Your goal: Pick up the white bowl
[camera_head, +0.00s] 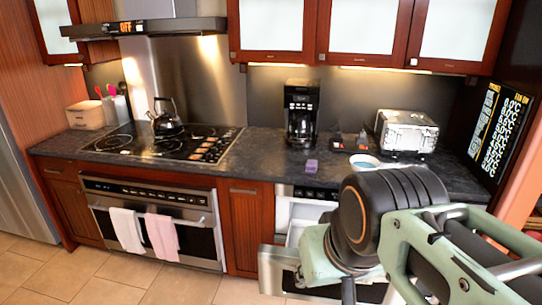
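A white bowl with a bluish inside (364,161) sits on the dark countertop (258,162), right of the coffee maker and in front of the toaster. Its lower part is hidden behind my arm. My arm fills the lower right of the head view, with green links and a black rounded joint. My gripper cannot be made out in this view, so its fingers and any contact with the bowl are not shown.
A coffee maker (301,117), a small purple item (311,166) and a silver toaster (406,131) stand on the counter. Below, a drawer (283,268) appears pulled out, partly behind my arm. A kettle (167,118) stands on the cooktop at left.

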